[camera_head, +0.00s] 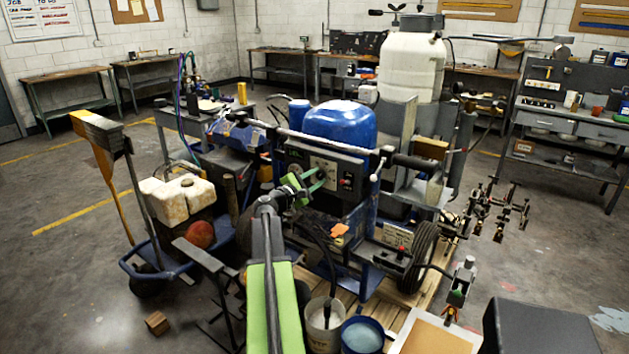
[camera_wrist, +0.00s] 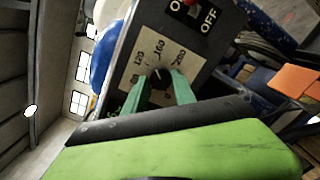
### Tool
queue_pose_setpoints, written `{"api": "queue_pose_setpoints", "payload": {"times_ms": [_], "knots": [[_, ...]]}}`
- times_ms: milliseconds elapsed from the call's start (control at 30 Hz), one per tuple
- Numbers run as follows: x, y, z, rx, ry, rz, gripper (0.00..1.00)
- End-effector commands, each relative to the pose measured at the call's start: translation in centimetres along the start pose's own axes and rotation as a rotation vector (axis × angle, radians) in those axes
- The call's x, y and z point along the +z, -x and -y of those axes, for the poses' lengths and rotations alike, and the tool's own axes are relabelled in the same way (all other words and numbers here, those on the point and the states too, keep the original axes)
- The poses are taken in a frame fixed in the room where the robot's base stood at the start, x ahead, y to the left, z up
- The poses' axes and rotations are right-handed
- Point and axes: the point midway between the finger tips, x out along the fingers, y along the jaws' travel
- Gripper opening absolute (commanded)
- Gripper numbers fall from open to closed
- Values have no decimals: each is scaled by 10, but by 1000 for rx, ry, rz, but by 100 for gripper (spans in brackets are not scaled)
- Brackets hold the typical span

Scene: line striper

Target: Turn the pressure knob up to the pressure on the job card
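The pressure knob (camera_wrist: 158,88) is black and sits on a pale dial plate (camera_wrist: 140,62) marked 120, 160 and 200, tilted in the wrist view. My gripper (camera_wrist: 163,78) has green fingers on either side of the knob, with the knob between them. I cannot tell whether both fingers press on it. The exact pointer reading is too small to tell. In the head view my gripper (camera_head: 306,183) is at the front of the dark control panel (camera_head: 345,165), partly covering the dial. No job card with a readable pressure shows; a wall board (camera_head: 42,20) is headed "JOB TO DO", its lines unreadable.
The panel also carries a red-buttoned ON/OFF switch (camera_wrist: 208,16). A blue tank (camera_head: 343,122) stands behind it. Buckets (camera_head: 362,335) stand below my arm. A wheel (camera_head: 421,247) and a cart with a white jug (camera_head: 176,200) flank the machine. Floor at far left is clear.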

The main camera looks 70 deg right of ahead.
Motion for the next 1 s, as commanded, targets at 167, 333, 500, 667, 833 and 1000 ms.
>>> {"api": "queue_pose_setpoints", "payload": {"times_ms": [167, 333, 500, 667, 833, 1000], "knots": [[0, 0, -1, 3, 2, 0, 4], [0, 0, -2, 4, -2, 0, 0], [0, 0, -2, 2, -90, -4, 0], [0, 0, -2, 3, -93, -4, 0], [0, -1, -2, 2, -93, -3, 45], [0, -1, -1, 0, -94, -3, 52]]}}
